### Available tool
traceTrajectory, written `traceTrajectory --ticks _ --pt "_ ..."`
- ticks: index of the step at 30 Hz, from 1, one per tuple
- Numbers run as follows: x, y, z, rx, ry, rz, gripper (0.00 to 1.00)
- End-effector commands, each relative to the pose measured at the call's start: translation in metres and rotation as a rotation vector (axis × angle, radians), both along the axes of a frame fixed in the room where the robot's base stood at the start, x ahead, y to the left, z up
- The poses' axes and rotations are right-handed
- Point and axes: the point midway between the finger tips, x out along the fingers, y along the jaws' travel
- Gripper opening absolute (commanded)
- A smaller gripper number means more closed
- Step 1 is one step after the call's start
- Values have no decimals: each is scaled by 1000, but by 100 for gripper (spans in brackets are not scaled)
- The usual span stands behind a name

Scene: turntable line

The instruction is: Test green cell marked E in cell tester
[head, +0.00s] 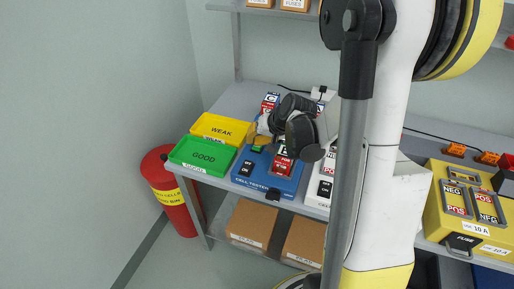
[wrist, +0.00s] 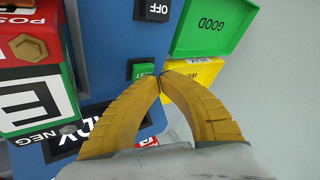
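The blue cell tester (head: 262,181) stands on the bench; its face also fills much of the wrist view (wrist: 108,30). The green cell marked E (wrist: 30,100) lies on the tester at left in the wrist view, its red POS end up and a NEG label by its lower end. My gripper (wrist: 161,75) is shut and empty, its yellow fingertips together at the right edge of the green TEST button (wrist: 138,68). I cannot tell whether they press it. A dark panel with white letters (wrist: 82,138) is partly hidden by the left finger.
A green GOOD tray (head: 204,154) and a yellow WEAK tray (head: 220,128) stand left of the tester. A red bin (head: 170,190) is on the floor. A white tester (head: 320,183) and a yellow box (head: 470,222) stand to the right.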

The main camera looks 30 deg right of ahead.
Motion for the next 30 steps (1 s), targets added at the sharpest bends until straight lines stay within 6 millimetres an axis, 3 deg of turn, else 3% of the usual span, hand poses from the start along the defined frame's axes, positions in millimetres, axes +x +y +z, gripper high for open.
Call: traceTrajectory --ticks 30 --pt "0 0 -8 0 0 0 0"
